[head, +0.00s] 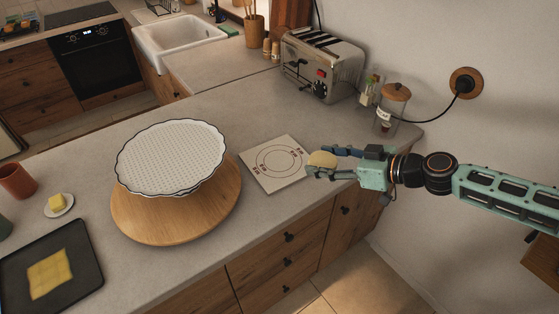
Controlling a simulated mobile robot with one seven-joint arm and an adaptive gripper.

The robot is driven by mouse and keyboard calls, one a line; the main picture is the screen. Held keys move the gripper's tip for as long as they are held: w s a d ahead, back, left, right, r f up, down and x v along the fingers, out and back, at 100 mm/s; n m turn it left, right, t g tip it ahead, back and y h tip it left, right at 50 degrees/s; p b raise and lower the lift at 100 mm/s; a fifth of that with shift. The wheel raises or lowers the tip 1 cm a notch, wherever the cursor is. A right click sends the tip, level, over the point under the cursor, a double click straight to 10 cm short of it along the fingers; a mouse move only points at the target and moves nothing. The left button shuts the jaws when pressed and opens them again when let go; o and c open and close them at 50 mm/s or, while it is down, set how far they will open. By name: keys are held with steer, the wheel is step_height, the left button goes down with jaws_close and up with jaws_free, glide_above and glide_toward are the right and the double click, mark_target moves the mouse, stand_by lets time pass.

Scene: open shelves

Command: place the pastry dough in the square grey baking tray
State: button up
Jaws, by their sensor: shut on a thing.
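My gripper (318,162) is at the right, reaching in from the right edge over the counter. It is shut on a pale yellow rounded lump that looks like the pastry dough (322,159), held near the right edge of a square board with printed circles. The fingers hide part of the dough. The square grey baking tray (88,262) is dark and lies flat at the lower left, far from my gripper. A flat yellow sheet (50,274) lies in it. The tray's lower left is cut off by the picture edge.
The printed board (265,180) lies under and left of my gripper. A white fluted dish (172,158) on a round wooden stand (190,225) stands between gripper and tray. A butter plate (60,210) is behind the tray. A toaster (322,65) and glass jar (392,108) stand behind.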

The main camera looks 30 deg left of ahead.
steer(key=s+a+n+g, duration=0.1)
steer(key=s+a, duration=0.2)
steer(key=a, duration=0.2)
steer(key=s+a+r+n+g, duration=0.1)
steer(key=s+a, duration=0.1)
steer(key=a, duration=0.3)
steer(key=shift+s+a, duration=0.4)
